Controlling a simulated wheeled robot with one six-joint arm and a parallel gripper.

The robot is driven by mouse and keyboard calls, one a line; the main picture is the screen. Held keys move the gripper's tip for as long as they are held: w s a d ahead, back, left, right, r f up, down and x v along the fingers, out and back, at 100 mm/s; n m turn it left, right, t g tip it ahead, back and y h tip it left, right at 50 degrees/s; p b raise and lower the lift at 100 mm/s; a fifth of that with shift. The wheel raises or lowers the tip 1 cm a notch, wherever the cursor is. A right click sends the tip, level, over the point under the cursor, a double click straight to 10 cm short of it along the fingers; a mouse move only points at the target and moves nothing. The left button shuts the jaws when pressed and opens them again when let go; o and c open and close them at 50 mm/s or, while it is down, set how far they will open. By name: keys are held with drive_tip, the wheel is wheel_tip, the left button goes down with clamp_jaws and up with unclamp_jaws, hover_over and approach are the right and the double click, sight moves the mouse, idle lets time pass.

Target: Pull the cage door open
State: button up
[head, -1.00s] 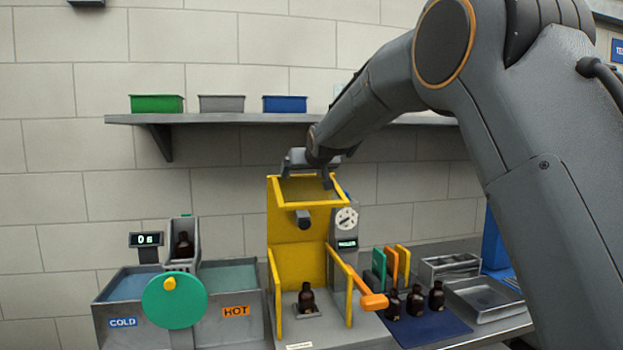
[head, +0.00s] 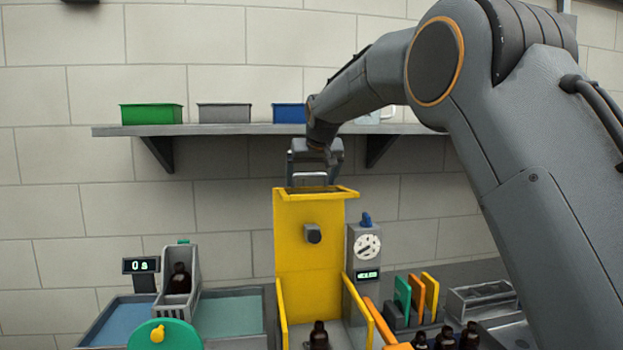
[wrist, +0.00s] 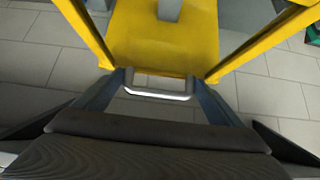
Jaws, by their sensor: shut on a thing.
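The yellow cage (head: 300,262) stands in the middle of the counter, with a dark amber bottle (head: 319,337) inside it. Its yellow door frame (head: 342,193) is at the top and looks nearly edge-on in the head view. My gripper (head: 312,174) is above the cage top, its jaws around the pale bar handle (head: 310,181). In the wrist view, the two fingers (wrist: 160,90) are on either side of the handle (wrist: 158,84), with yellow rails and a panel beyond. The exact finger contact is small in the head view.
A shelf (head: 240,130) with green, grey and blue bins is behind my arm. A dial box (head: 367,248), coloured plates (head: 415,295) and several bottles stand right of the cage. The water baths (head: 228,312) and green disc (head: 162,335) are to the left.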

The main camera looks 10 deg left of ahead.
drive_tip(key=shift+w+d+r, duration=0.1)
drive_tip(key=shift+d+r, duration=0.05)
drive_tip(key=shift+r, duration=0.3)
drive_tip(key=o, duration=1.2)
drive_tip(key=shift+d, duration=0.1)
drive_tip(key=shift+f, duration=0.2)
drive_tip(key=shift+s, duration=0.25)
drive_tip(key=b+v, duration=0.3)
drive_tip(key=v, duration=0.4)
drive_tip(key=shift+s+r+b, duration=0.15)
drive_tip(key=shift+r+b, duration=0.15)
drive_tip(key=shift+b, duration=0.05)
